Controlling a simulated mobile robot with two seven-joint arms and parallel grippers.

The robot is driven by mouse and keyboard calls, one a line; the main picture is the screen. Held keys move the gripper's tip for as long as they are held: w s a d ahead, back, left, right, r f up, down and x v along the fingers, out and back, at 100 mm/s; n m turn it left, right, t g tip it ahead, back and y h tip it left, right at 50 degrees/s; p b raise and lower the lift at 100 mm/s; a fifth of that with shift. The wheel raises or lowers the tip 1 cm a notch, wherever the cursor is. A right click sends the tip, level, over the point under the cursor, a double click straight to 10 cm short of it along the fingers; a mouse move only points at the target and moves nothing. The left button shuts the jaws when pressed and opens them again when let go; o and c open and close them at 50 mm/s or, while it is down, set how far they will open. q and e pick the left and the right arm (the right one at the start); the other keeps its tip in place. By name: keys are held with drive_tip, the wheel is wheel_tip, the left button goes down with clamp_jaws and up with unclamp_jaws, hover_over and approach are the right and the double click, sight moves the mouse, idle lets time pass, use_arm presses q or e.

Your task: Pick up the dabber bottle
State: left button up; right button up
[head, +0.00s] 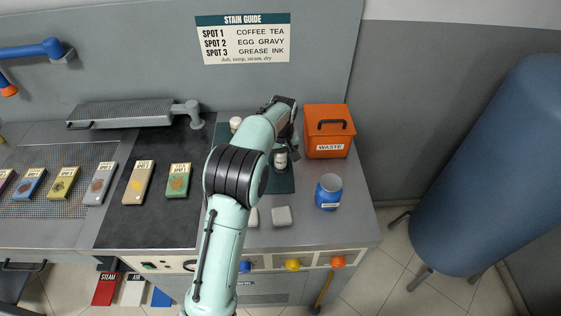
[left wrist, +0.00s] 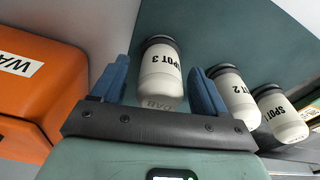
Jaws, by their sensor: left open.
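Several white dabber bottles with dark caps stand in a row in the left wrist view: SPOT 3 (left wrist: 160,75), SPOT 2 (left wrist: 237,98) and SPOT 1 (left wrist: 281,113). SPOT 3 also has the letters DAB low on its side. My left gripper (left wrist: 160,86) is open, its blue fingers apart, with SPOT 3 showing between them; I cannot tell how deep it sits. In the head view, my left gripper (head: 288,143) is over the dark green mat (head: 283,183), close to a white bottle (head: 280,161). Another white bottle (head: 236,123) shows behind my arm. My right gripper is not in view.
An orange WASTE bin (head: 328,142) stands right beside the mat; it fills the left of the wrist view (left wrist: 38,70). A blue jar (head: 328,191) and a pale block (head: 282,216) are nearer the front. Coloured swatches (head: 178,181) lie left. A large blue cylinder (head: 490,170) stands right.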

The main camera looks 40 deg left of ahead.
use_arm(q)
drive_tip(key=c, duration=1.1)
drive_tip(key=shift+r, duration=0.1)
drive_tip(key=shift+c, duration=0.2)
